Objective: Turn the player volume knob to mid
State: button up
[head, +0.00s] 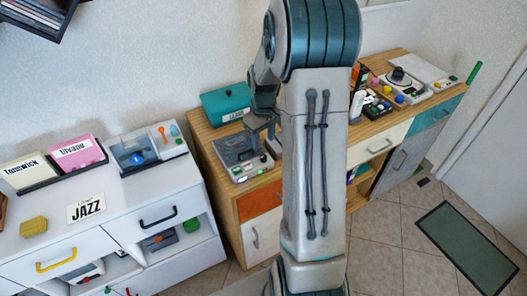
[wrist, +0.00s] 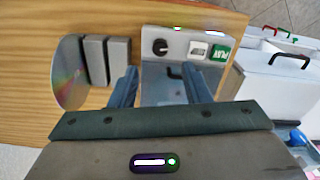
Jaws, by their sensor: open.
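The player (head: 239,158) is a grey box with a clear lid on the left part of the wooden cabinet. In the wrist view, its light control strip (wrist: 178,46) carries a round black volume knob (wrist: 160,46) with a small pale mark. A pale button and a green PLAY button (wrist: 219,54) sit to the knob's right. My gripper (head: 260,132) is above the player. In the wrist view, my gripper (wrist: 160,84) is open and empty, its two blue fingers apart, with the knob beyond the gap and untouched. The knob's exact setting is too small to tell.
A disc (wrist: 70,80) and grey blocks (wrist: 118,61) lie beside the player in the wrist view. A teal case (head: 226,103) stands behind it. A white cabinet (head: 110,215) is at left. A black turning device (head: 400,77) stands among small items at right.

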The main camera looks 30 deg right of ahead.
aim_at(264, 156)
notch_tip(264, 156, down, 8)
jog(key=shift+r+p, duration=0.25)
jog(key=shift+p, duration=0.2)
grip_shut()
